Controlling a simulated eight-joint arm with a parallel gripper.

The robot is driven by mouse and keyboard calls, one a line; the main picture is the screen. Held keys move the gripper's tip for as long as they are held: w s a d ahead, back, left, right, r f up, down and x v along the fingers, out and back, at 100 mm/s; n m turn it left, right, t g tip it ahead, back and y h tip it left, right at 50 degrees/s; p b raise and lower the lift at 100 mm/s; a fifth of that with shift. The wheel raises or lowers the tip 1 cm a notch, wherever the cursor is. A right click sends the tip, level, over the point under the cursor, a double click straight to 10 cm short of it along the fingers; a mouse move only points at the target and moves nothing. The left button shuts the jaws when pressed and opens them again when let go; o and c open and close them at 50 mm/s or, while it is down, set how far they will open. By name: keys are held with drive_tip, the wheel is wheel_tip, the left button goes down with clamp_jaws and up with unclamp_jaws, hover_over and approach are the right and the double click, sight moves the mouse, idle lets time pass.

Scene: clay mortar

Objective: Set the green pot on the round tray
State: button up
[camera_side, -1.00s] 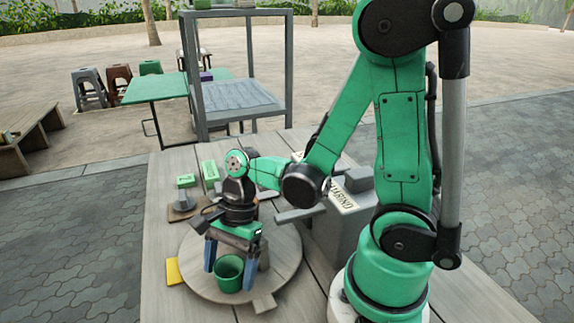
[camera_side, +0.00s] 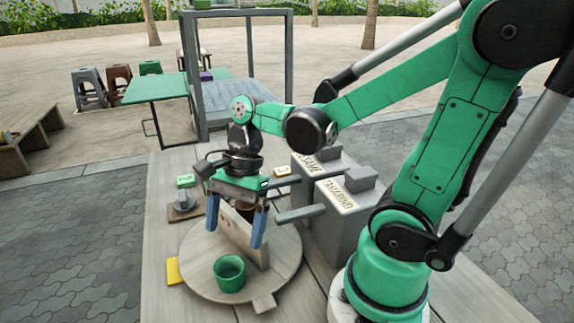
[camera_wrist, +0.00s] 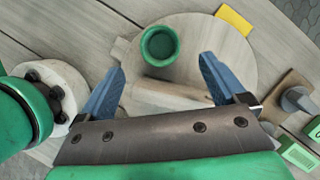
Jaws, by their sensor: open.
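The green pot (camera_side: 230,274) stands upright on the round wooden tray (camera_side: 200,284), toward its front in the side view. In the wrist view the pot (camera_wrist: 159,46) sits on the tray (camera_wrist: 225,75), beyond my fingertips. My gripper (camera_side: 233,230) is open, with its blue fingers spread wide and nothing between the tips holding the pot. It is above and behind the pot, apart from it, over a wooden upright piece (camera_side: 247,236) on the tray. The wrist view also shows the gripper (camera_wrist: 165,62) open.
Grey boxes marked SESAME (camera_side: 312,170) and TAMARIND (camera_side: 345,215) stand at the right of the table. A yellow piece (camera_side: 172,271) lies at the tray's left edge. The table front is clear.

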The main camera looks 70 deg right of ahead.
drive_tip(key=w+r+n+t+h, duration=0.1)
drive_tip(key=n+t, duration=0.1)
drive_tip(key=n, duration=0.4)
drive_tip(key=w+d+r+n+t+h, duration=0.1)
drive_tip(key=n+t+h, duration=0.1)
drive_tip(key=n, duration=0.4)
drive_tip(key=w+r+n+t+h, duration=0.1)
drive_tip(key=n+t, duration=0.2)
drive_tip(key=n, duration=0.3)
drive_tip(key=shift+w+d+r+n+h, duration=0.2)
drive_tip(key=shift+d+r+n+h, duration=0.1)
drive_tip(key=shift+r, duration=0.1)
